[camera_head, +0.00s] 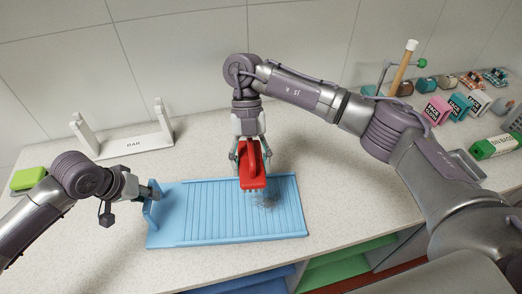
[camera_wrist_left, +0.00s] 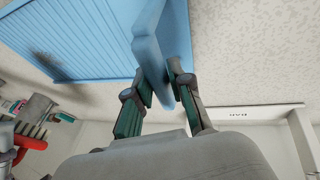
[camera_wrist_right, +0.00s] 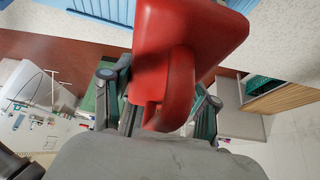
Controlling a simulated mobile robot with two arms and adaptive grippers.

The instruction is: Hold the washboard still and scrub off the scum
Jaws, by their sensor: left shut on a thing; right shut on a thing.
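The blue ribbed washboard (camera_head: 215,222) lies flat on the speckled counter, with a raised end at its left. My left gripper (camera_head: 152,190) is shut on that raised end; the left wrist view shows the blue end (camera_wrist_left: 160,45) between its fingers. A dark patch of scum (camera_head: 267,200) lies on the ribs near the washboard's right end; it also shows in the left wrist view (camera_wrist_left: 45,62). My right gripper (camera_head: 250,152) is shut on the handle of a red brush (camera_head: 252,178), over the ribs just left of the scum. Whether the bristles touch the board is unclear.
A white rack (camera_head: 135,145) stands behind the washboard. A green block (camera_head: 28,178) is at the far left. Several small boxes, a wooden-handled item (camera_head: 403,65) and a green-white package (camera_head: 495,146) stand at the right. Counter in front of the rack is clear.

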